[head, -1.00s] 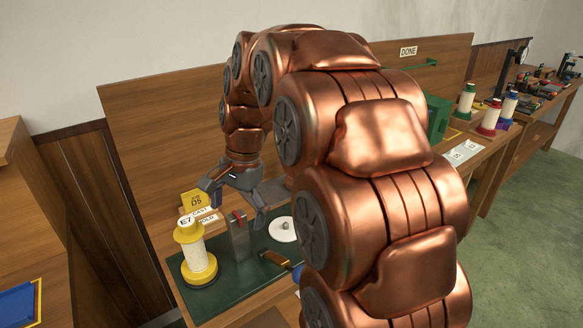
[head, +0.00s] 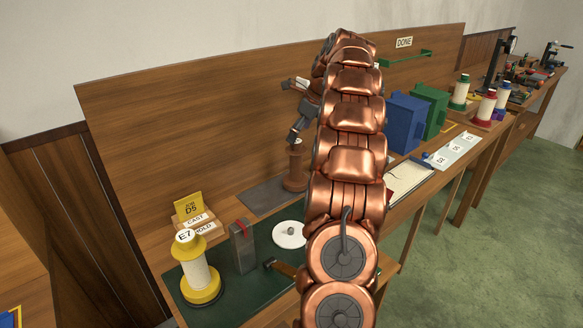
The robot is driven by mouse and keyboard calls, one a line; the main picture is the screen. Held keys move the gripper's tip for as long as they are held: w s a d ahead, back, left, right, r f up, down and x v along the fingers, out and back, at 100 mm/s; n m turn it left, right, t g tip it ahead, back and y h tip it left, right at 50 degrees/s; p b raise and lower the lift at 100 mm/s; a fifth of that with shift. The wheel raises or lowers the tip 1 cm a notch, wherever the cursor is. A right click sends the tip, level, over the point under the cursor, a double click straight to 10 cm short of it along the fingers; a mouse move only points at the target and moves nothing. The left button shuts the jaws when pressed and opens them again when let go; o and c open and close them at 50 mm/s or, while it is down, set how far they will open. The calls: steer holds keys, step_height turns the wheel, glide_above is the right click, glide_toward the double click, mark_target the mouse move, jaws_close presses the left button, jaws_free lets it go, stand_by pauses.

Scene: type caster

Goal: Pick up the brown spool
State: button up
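A brown spool-shaped piece (head: 295,173) stands upright on a dark grey mat (head: 257,196) behind the green work mat. My arm partly covers the area to its right. My gripper (head: 290,111) is above the brown piece, left of my arm. Its fingers are spread apart with nothing visible between them. The lower finger is close above the top of the brown piece; I cannot tell whether they touch.
A yellow spool with cream winding, tagged E7 (head: 198,274), stands on the green mat (head: 222,309). Beside it are a grey block (head: 243,250) and a white disc (head: 289,234). Blue (head: 405,124) and green boxes (head: 431,107) and several spools stand right of my arm.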

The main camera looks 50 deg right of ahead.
mark_target(293, 148)
steer(key=shift+d+f+m, duration=0.15)
steer(key=shift+d+m, duration=0.15)
steer(key=shift+d, duration=0.3)
steer(key=shift+x, duration=1.05)
steer(key=shift+d+p+x, duration=0.15)
steer(key=shift+p+x, duration=0.3)
steer(key=shift+x, duration=0.9)
steer(key=shift+d+p+x, duration=0.15)
steer(key=shift+p+x, duration=0.3)
steer(key=shift+x, duration=0.95)
steer(key=c, duration=1.7)
